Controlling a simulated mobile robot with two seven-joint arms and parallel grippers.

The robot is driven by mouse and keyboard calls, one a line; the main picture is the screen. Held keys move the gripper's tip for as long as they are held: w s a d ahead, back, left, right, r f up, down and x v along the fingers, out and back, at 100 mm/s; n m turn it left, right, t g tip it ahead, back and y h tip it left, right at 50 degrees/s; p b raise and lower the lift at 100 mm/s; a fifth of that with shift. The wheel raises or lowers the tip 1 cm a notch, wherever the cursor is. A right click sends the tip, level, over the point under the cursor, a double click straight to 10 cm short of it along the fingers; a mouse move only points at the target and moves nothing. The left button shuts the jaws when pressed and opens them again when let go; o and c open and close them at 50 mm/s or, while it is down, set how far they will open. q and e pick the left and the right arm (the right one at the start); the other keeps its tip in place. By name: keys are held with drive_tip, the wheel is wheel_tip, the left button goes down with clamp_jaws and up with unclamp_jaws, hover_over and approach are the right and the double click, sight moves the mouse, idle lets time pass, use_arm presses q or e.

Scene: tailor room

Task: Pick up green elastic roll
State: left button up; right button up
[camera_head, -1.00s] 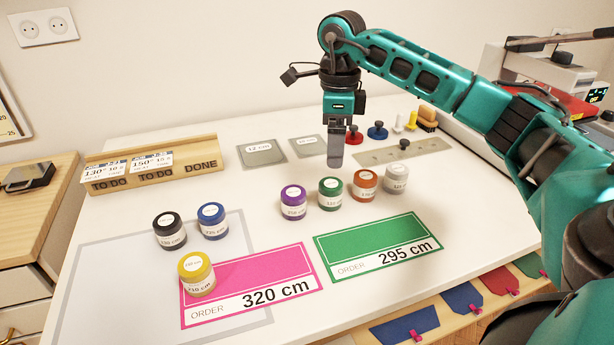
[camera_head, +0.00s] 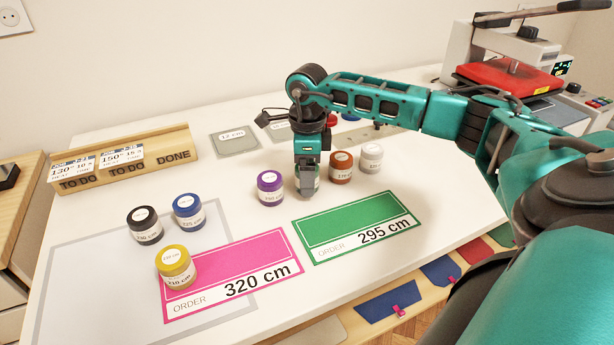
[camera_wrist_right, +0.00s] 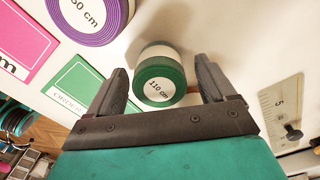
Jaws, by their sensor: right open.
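The green elastic roll (camera_wrist_right: 160,78) stands on the white table between the purple roll and the orange-brown roll. In the right wrist view it sits between the two fingers of my right gripper (camera_wrist_right: 165,85), with its label reading 110 cm. The fingers are open, with a gap on each side of the roll. In the head view my right gripper (camera_head: 306,190) points down over the green roll and hides most of it. My left gripper is not in view.
Black (camera_head: 145,226), blue (camera_head: 188,212) and yellow (camera_head: 176,268) rolls stand left. The green order card (camera_head: 355,228) lies in front.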

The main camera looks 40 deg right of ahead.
drive_tip(key=shift+f, duration=0.55)
drive_tip(key=c, duration=1.1)
drive_tip(key=shift+r, duration=0.15)
